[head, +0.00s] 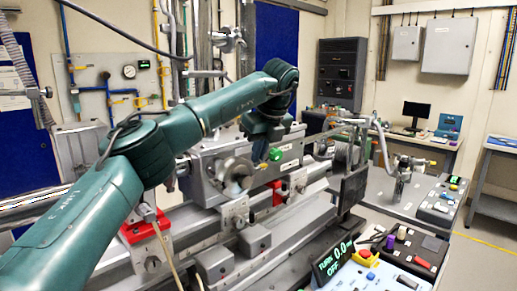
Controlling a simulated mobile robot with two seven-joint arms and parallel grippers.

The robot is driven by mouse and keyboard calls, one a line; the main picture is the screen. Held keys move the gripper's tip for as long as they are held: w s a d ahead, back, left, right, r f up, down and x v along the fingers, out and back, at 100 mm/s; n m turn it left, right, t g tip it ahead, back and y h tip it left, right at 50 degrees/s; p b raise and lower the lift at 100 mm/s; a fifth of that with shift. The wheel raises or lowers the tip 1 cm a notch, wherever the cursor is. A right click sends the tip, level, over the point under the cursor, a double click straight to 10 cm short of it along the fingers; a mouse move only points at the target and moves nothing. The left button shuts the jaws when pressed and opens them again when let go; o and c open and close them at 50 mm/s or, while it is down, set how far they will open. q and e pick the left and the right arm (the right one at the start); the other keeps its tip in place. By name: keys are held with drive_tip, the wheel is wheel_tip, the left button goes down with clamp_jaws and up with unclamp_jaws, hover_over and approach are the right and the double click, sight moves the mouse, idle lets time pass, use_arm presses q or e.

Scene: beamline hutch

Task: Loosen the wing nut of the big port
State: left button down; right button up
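The grey metal chamber (205,165) stands on the rail bench in the middle of the head view. A large round port (236,174) with a metal rim faces me on its front. A green knob (275,154) shows just to the right of the port. I cannot make out the wing nut; it is too small or hidden behind my wrist. My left arm reaches across from the left, and its gripper (261,150) points down just above and right of the port, close to the green knob. Its fingers are too small and dark to read. My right gripper is not in view.
Red clamps (277,192) and metal rails lie below the chamber. A black display (333,262) and control boxes (375,272) stand at the front right. A side table (425,198) carries a small metal stand. Open floor shows at the far right.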

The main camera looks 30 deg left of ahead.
use_arm(q)
drive_tip(key=shift+f+n, duration=0.25)
drive_tip(key=shift+n, duration=0.15)
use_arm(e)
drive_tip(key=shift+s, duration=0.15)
use_arm(q)
drive_tip(key=c, duration=1.9)
unclamp_jaws()
drive_tip(key=shift+r, duration=0.1)
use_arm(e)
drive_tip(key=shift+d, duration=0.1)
use_arm(q)
drive_tip(key=v, duration=0.6)
drive_tip(key=p+v, duration=0.1)
drive_tip(key=v, duration=0.6)
drive_tip(key=shift+w+d, duration=0.1)
drive_tip(key=shift+w, duration=0.1)
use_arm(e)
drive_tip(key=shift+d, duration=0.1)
